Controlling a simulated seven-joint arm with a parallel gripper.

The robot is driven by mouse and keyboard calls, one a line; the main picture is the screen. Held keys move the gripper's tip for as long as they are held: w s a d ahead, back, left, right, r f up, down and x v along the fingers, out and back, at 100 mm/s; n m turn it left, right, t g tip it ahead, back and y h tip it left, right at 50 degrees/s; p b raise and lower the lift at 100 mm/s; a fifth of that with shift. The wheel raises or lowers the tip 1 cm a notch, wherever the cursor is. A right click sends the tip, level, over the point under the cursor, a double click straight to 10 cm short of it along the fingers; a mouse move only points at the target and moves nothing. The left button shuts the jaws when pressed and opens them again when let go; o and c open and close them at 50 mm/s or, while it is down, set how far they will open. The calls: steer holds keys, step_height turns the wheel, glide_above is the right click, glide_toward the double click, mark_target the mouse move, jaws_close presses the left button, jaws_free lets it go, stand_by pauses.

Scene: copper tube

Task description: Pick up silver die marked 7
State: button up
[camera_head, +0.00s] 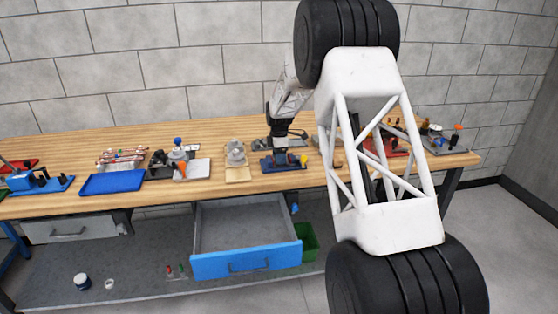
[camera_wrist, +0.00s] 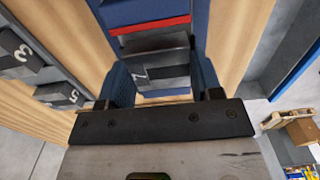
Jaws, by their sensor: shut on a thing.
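The silver die (camera_wrist: 165,60) is a grey block with a darker band and a mark that looks like a 7. It sits between the fingers of my gripper (camera_wrist: 160,85) in the wrist view. My gripper is shut on it, with one blue-padded finger on each side. In the head view my gripper (camera_head: 282,148) is low over a blue fixture (camera_head: 270,166) on the bench, and the die cannot be made out there. In the wrist view a blue part with a red stripe (camera_wrist: 150,27) lies just beyond the die. I cannot tell whether the die touches it.
Dark blocks, one marked 3 (camera_wrist: 20,52), sit on a grey holder at the left of the wrist view. On the wooden bench (camera_head: 215,135), a beige stand (camera_head: 237,174) is left of my gripper. An open, empty drawer (camera_head: 245,262) juts out below.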

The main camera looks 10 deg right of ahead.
steer(key=shift+c, duration=0.7)
steer(key=shift+r, duration=0.1)
steer(key=shift+r, duration=1.8)
steer(key=s+r, duration=0.1)
steer(key=s, duration=1.5)
steer(key=shift+a, duration=0.2)
steer(key=shift+r, duration=0.1)
